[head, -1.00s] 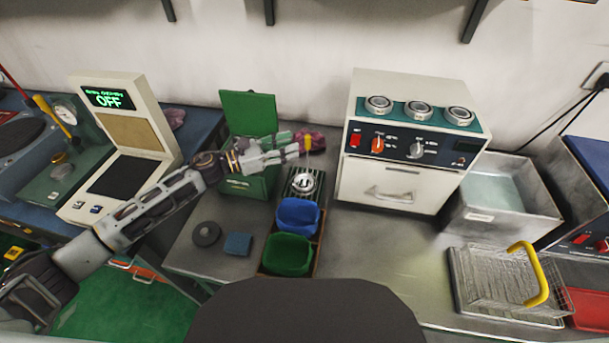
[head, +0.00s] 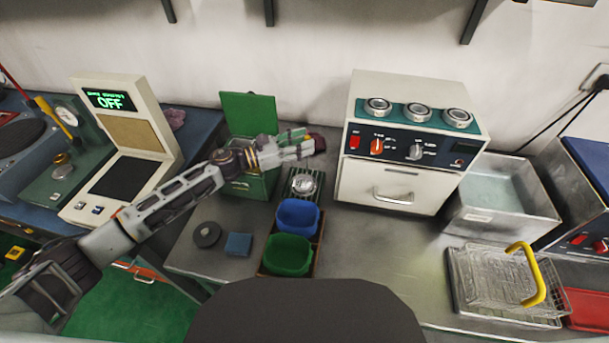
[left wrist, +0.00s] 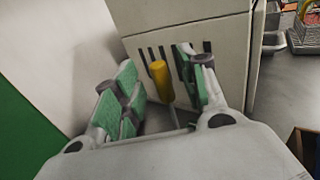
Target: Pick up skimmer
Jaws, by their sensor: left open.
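The skimmer's yellow handle (left wrist: 160,80) stands roughly upright in the left wrist view, between the green-padded fingers of my left gripper (left wrist: 160,88). The fingers are apart, and I cannot tell whether either touches it. Below the handle a thin shaft runs down; its lower end is hidden by the gripper body. In the head view my left gripper (head: 308,143) is behind the blue bin, in front of the wall, and hides the skimmer. My right gripper is not in view.
A green open-lidded box (head: 248,112) stands left of the gripper, and a white oven-like unit (head: 385,185) close on the right. A dark red cloth-like thing (head: 319,143) shows beside the fingertips. Blue (head: 297,217) and green bins (head: 287,256) lie in front.

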